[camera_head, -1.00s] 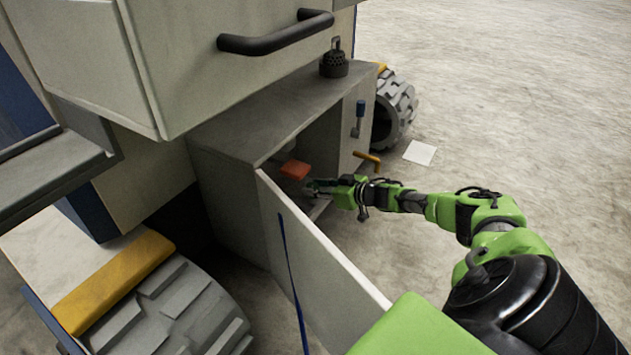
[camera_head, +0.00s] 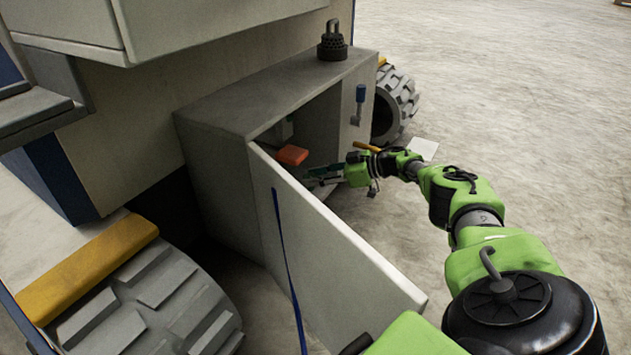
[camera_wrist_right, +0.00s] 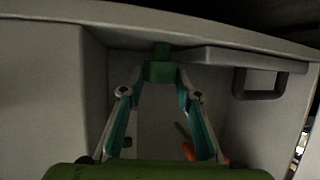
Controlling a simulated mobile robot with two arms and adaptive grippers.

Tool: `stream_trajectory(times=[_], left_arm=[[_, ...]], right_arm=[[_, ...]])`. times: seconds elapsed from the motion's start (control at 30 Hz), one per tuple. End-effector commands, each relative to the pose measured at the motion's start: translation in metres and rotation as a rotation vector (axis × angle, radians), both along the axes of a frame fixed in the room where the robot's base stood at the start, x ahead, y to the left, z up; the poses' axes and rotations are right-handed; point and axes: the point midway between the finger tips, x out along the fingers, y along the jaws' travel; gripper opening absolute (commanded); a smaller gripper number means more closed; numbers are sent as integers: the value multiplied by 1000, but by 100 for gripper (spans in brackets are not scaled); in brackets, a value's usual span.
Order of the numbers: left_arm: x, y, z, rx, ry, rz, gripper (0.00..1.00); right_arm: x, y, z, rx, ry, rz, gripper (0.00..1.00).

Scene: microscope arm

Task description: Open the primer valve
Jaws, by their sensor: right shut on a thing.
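My right gripper (camera_head: 314,180) reaches into the open grey cabinet (camera_head: 240,108) from the right. An orange-red block-like piece (camera_head: 292,155) sits inside, just above and left of the fingertips. In the right wrist view my right gripper (camera_wrist_right: 161,78) has its teal-lined fingers closed around a small green block (camera_wrist_right: 160,70) at their tips. An orange piece (camera_wrist_right: 188,150) shows lower, between the fingers. No part is clearly marked as the primer valve, and I cannot tell whether the green block belongs to it. My left gripper is not in view.
The open white door (camera_head: 330,250) stands close to my right arm. A dark lantern-like cap (camera_head: 332,45) stands on the cabinet top. Large wheels (camera_head: 150,300) flank the cabinet.

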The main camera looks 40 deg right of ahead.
Motion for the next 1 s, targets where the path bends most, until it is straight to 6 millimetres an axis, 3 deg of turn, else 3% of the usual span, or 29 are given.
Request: stream_trajectory(times=[0.53,0.57,0.6,0.63,1.0], left_arm=[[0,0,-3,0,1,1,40],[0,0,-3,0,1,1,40],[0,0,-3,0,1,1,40],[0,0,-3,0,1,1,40],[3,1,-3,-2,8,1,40]], right_arm=[[1,-1,0,-4,-1,10,9],[1,-1,0,-4,-1,10,33],[1,-1,0,-4,-1,10,43],[1,-1,0,-4,-1,11,47],[-1,-1,1,-1,-1,12,47]])
